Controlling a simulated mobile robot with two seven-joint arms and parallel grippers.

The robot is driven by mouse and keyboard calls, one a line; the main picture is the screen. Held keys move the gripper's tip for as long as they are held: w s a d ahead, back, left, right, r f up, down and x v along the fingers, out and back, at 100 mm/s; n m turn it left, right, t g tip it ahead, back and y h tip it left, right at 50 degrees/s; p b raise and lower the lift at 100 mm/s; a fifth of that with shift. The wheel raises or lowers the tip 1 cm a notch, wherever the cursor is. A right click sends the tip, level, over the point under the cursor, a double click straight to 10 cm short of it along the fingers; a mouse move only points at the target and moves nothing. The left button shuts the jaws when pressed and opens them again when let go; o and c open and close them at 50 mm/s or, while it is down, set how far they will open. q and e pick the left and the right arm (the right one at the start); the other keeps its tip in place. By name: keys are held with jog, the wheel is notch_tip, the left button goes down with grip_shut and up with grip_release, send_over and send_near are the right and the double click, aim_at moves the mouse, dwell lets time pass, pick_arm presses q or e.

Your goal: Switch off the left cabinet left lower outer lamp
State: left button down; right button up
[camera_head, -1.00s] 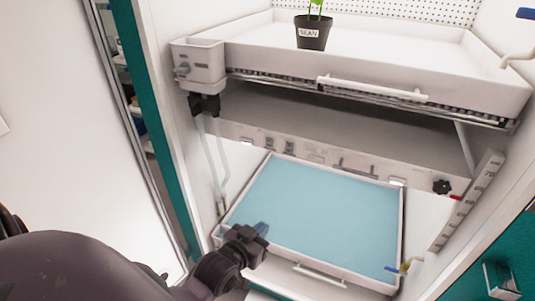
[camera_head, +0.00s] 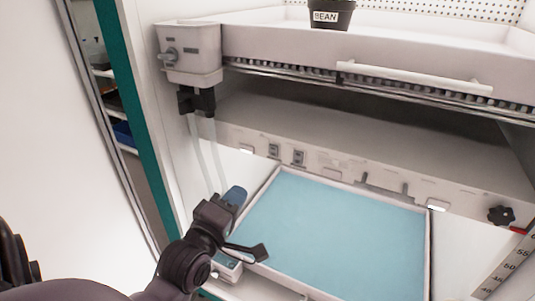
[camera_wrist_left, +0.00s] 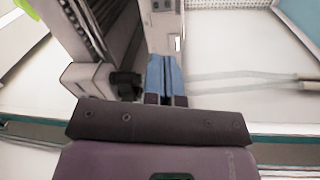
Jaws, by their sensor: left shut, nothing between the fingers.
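The lamp housing (camera_head: 345,172) runs under the upper tray in the head view. Two small grey rocker switches sit on the left part of its front face, a left one (camera_head: 273,150) and a right one (camera_head: 298,157). Which lamp each serves, and its on or off position, I cannot tell. My left gripper (camera_head: 236,195) has its blue fingers shut and empty. It appears below and left of the switches in the picture, apart from them. In the left wrist view the shut fingers (camera_wrist_left: 165,72) point at a pale upright part. My right gripper is not in view.
A white upper tray (camera_head: 350,45) with a bar handle holds a black pot (camera_head: 331,14) labelled BEAN. A grey box (camera_head: 188,54) with hoses hangs at left. A lower tray (camera_head: 429,250) with a blue surface lies below. A black knob (camera_head: 501,215) is at right.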

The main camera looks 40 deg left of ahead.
aim_at(272, 148)
pick_arm(q)
jog(key=shift+r+n, duration=0.2)
jog(key=shift+n, duration=1.5)
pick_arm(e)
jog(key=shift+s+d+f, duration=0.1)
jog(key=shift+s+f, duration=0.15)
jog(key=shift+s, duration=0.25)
pick_arm(q)
jog(key=shift+w, duration=0.1)
jog(key=b+x, duration=0.2)
jog(key=x, duration=1.1)
jog(key=shift+w+r, duration=0.1)
jog(key=shift+w, duration=0.2)
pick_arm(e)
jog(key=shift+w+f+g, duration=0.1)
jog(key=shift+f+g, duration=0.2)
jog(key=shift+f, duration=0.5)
pick_arm(q)
jog(key=shift+r, duration=0.1)
